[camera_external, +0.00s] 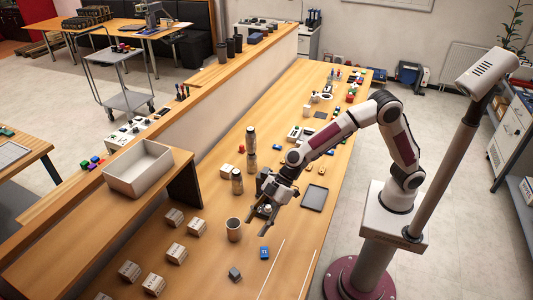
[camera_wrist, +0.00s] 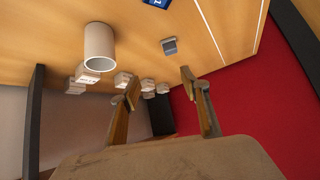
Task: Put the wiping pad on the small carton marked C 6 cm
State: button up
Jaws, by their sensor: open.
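My gripper (camera_external: 257,220) is open and empty above the table, right of a grey cup. In the wrist view its two fingers (camera_wrist: 160,82) stand wide apart with nothing between them. A small dark grey block (camera_external: 235,273), perhaps the wiping pad, lies on the table at the front, apart from my gripper; it also shows in the wrist view (camera_wrist: 169,46) beyond the fingertips. Several small pale cartons (camera_external: 177,253) stand on the table at left front and show small in the wrist view (camera_wrist: 121,80). Their markings are too small to read, so I cannot tell which is C.
The grey cup (camera_external: 233,230) stands between my gripper and the cartons. A blue block (camera_external: 264,253) lies near the dark block. Metal cylinders (camera_external: 251,150) stand behind. A white bin (camera_external: 138,168) sits on a raised shelf at left. A dark tray (camera_external: 314,197) lies at right.

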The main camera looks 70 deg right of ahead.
jog(key=n, duration=0.1)
send_near(237, 270)
jog(key=shift+x, duration=1.1)
jog(key=shift+x, duration=1.25)
jog(key=shift+x, duration=2.65)
jog(key=shift+w+d, duration=0.1)
jog(key=c, duration=1.1)
